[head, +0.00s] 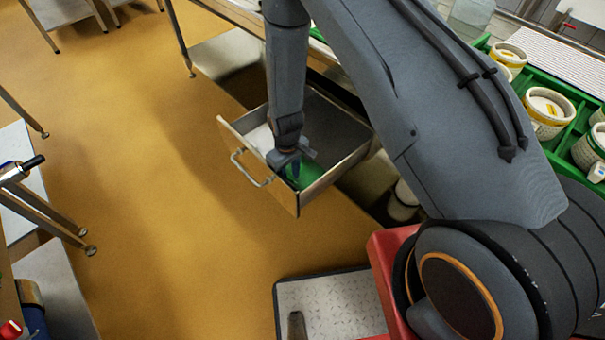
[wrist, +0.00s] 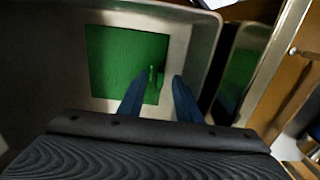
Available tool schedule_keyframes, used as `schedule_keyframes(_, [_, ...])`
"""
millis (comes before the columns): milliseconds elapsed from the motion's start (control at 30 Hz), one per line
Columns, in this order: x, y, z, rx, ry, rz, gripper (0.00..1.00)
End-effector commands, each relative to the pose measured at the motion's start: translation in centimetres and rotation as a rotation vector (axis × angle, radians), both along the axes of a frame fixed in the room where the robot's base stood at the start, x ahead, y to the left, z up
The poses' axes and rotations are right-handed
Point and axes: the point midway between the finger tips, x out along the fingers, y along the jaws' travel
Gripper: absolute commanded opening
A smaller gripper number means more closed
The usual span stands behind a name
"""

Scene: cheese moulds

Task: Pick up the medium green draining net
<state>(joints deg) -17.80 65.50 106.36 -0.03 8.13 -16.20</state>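The green draining net (wrist: 112,60) lies flat as a square in a pale tray in the wrist view. A small green tab (wrist: 153,77) stands up near its right edge, just ahead of the gap between my fingertips. My gripper (wrist: 157,78) has two blue fingers spread apart, with nothing clearly held between them. In the head view my gripper (head: 291,172) reaches down into the open drawer, over green material (head: 312,180) at its front right. The arm hides part of the drawer's contents. I cannot judge the net's size against others.
The open metal drawer (head: 339,119) has walls close around my gripper and a front handle (head: 246,170). Another dark green surface (wrist: 239,68) shows right of the pale tray (wrist: 205,40). A green crate (head: 572,122) with white moulds stands at right.

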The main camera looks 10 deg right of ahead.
Motion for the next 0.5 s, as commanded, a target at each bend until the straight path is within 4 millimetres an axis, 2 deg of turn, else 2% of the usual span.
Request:
schedule_keyframes(233, [0.01,-0.02,-0.11,0.0,0.0,0.0,0.31])
schedule_keyframes(433, [0.0,-0.01,-0.1,0.0,0.0,0.0,0.0])
schedule_keyframes(500, [-0.01,-0.01,-0.1,0.0,0.0,0.0,0.0])
